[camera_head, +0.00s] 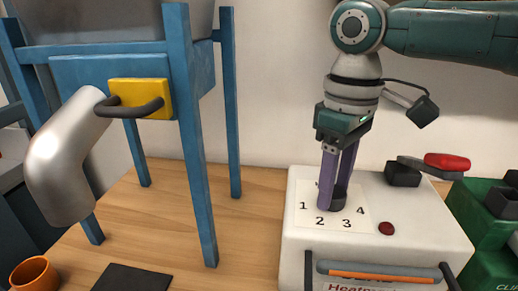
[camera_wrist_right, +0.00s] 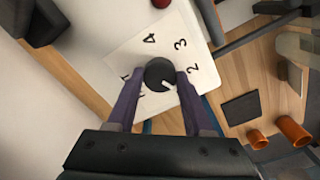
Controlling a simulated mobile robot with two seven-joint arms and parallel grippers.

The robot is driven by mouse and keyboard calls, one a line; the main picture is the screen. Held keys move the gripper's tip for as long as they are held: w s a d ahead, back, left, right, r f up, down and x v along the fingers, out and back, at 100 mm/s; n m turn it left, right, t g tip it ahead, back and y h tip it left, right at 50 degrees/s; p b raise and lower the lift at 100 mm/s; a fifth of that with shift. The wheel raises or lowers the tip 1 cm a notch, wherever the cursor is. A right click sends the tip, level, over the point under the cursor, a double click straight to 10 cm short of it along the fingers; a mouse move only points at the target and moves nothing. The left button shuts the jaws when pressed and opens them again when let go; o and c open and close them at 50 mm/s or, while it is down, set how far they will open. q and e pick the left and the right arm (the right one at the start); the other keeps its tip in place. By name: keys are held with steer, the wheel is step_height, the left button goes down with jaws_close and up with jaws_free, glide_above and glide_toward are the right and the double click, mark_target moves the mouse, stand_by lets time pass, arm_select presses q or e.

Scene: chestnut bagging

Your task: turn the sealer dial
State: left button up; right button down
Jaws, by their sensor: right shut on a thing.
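The white heat sealer (camera_head: 420,222) stands on the wooden table at the right in the head view. Its number panel (camera_head: 355,210) shows 1, 2, 3 and 4 around a dark round dial (camera_head: 339,198). My right gripper (camera_head: 336,203) points down at the panel with its purple fingers shut on the dial. In the right wrist view the dial (camera_wrist_right: 160,75) sits between the two fingertips (camera_wrist_right: 160,78). A white pointer mark on the dial lies toward the 2. Part of the panel is hidden behind the fingers. My left gripper is not in view.
A red-handled lever (camera_head: 447,161) and a red button (camera_head: 386,228) are on the sealer, with a handle bar (camera_head: 375,272) at its front. A blue stand (camera_head: 190,130) with a silver chute (camera_head: 65,160) is at left. An orange cup (camera_head: 34,274) and dark mat (camera_head: 132,278) lie in front.

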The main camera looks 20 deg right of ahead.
steer(key=shift+r+n+p, duration=0.25)
steer(key=shift+n+p, duration=0.55)
steer(key=shift+n, duration=0.1)
steer(key=shift+n+p, duration=0.6)
steer(key=shift+n, duration=0.2)
steer(key=shift+f+n+p, duration=0.15)
steer(key=shift+n+p, duration=0.4)
steer(key=shift+n, duration=0.65)
steer(key=shift+n+p, duration=0.3)
steer(key=shift+n, duration=0.8)
steer(key=shift+c, duration=1.5)
jaws_free()
steer(key=shift+f, duration=0.1)
